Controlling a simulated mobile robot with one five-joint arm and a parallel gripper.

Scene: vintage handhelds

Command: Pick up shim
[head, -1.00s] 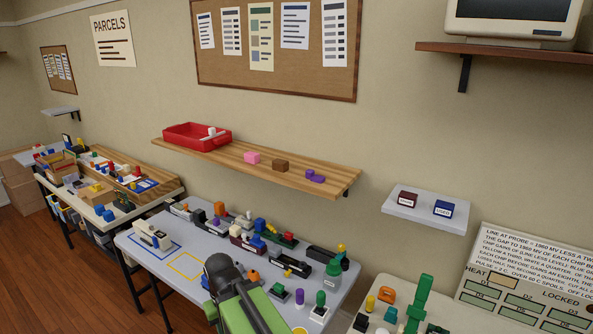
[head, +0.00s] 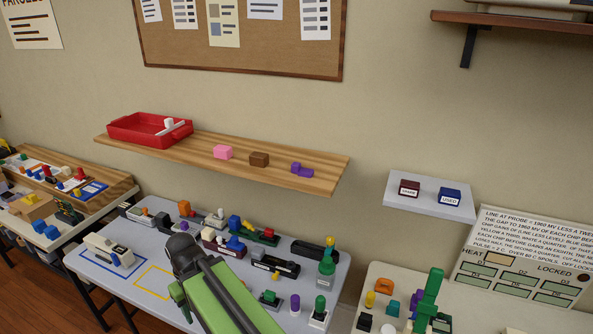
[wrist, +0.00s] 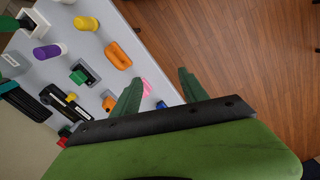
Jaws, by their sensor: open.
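No piece is plainly marked as the shim, and I cannot tell which one it is. My gripper (wrist: 158,90) is open in the wrist view, its two green fingers apart over the edge of the grey table. A small pink piece (wrist: 147,86) and a small blue piece (wrist: 161,104) show on the table beyond and between the fingers. An orange piece with a slot (wrist: 117,56) lies to their left. In the head view my green and black arm hangs over the front of the grey table, and the fingertips are not clear there.
The grey table (head: 93,258) holds several small devices and blocks. A wooden shelf (head: 205,168) above it carries a red tray (head: 130,136), a pink block (head: 222,152), a brown block (head: 259,159) and a purple piece (head: 301,168). Wooden floor (wrist: 240,45) is clear at right in the wrist view.

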